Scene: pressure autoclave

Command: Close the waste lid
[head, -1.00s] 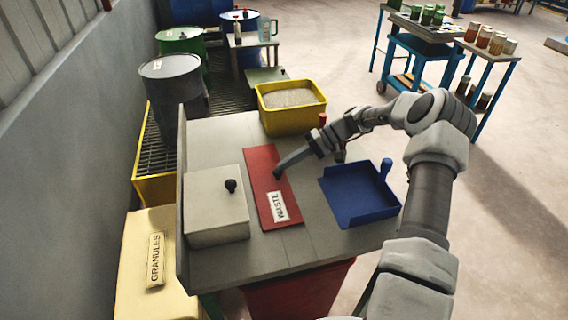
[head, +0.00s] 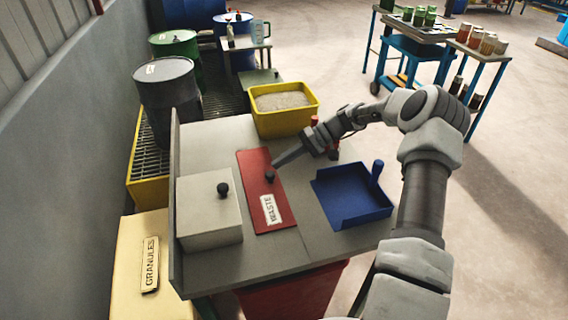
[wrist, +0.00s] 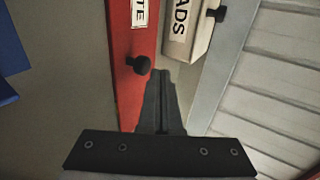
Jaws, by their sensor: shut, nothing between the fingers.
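The red waste lid (head: 249,190), with a white WASTE label (head: 271,210), appears to lie flat in the grey bench top. Its small black knob (head: 269,176) stands near the lid's middle. My gripper (head: 275,166) is shut and empty, reaching in from the right with its fingertips low over the lid, just beside the knob. In the wrist view, the shut fingers (wrist: 160,76) point along the red lid (wrist: 125,70), with the knob (wrist: 140,64) just left of the tips. I cannot tell whether they touch it.
A pale box with a black knob (head: 208,215) stands left of the lid. A blue dustpan (head: 350,205) lies to the right. A yellow tray of granules (head: 285,118) is at the back. Drums (head: 167,95) and a grey wall stand left.

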